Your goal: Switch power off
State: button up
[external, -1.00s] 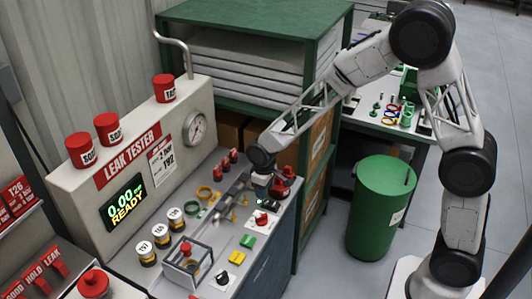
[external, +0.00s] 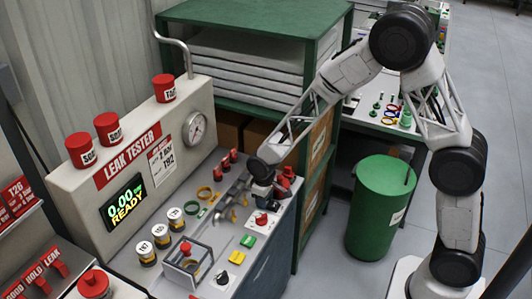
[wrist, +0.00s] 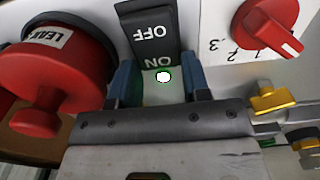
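The power switch is a black rocker (wrist: 148,30) marked OFF and ON, both words upside down in the wrist view. OFF is at the far end and ON is at the end nearer my gripper. My gripper (wrist: 161,80) is open, its two blue-grey fingers apart near the ON end. A small white dot shows between the fingers, on or just below the rocker. I cannot tell whether the fingers touch the rocker or which side is pressed. In the external view my gripper (external: 262,188) is low over the bench's far right corner and hides the switch.
A large red knob labelled LEAK (wrist: 45,75) is close left of the gripper, and a red selector knob (wrist: 268,28) is to the right. Yellow fittings (wrist: 275,98) lie lower right. The leak tester (external: 130,150) reads 0.00 READY. A green bin (external: 380,210) stands on the floor.

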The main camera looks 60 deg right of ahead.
jog(key=c, duration=0.5)
jog(key=shift+s+r+t, duration=0.15)
jog(key=shift+t, duration=0.45)
jog(key=shift+s+r+t, duration=0.15)
jog(key=shift+s+t, duration=0.05)
jog(key=shift+t, duration=0.8)
jog(key=o, duration=0.7)
jog(key=shift+c, duration=0.2)
jog(key=shift+r, duration=0.2)
